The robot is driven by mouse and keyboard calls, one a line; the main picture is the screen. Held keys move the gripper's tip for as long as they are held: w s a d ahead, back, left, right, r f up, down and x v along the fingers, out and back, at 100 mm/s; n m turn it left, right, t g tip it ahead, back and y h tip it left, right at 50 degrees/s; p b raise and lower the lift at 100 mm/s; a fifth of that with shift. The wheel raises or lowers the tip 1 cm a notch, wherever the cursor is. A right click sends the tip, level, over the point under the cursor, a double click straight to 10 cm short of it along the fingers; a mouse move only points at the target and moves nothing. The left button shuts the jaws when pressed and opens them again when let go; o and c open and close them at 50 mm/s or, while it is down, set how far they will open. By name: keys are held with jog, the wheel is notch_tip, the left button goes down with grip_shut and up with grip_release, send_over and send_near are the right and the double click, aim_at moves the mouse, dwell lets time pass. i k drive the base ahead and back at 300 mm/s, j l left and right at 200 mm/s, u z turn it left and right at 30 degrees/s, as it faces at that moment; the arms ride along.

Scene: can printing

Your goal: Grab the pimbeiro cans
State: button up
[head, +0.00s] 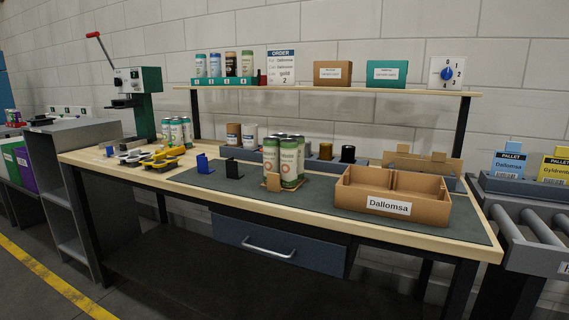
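My gripper is not in view. No label that I can read says pimbeiro, so I cannot tell which cans are those. A tight group of pale green and white cans (289,163) stands upright at the middle of the workbench, with a small tan piece (273,182) at its front. Another group of similar cans (177,132) stands at the back left of the bench. Several cans in different colours (231,64) stand in a green numbered rack (222,82) on the upper shelf.
An open cardboard box (391,183) labelled Dallomsa stands right of the middle cans. Blue and black brackets (205,164) and yellow tools (163,157) lie to the left. A green lever press (140,95) stands far left. The mat's front strip is clear.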

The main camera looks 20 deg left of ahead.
aim_at(283, 155)
jog(key=i, duration=0.35)
jog(key=i+u, duration=0.2)
jog(key=u, duration=0.9)
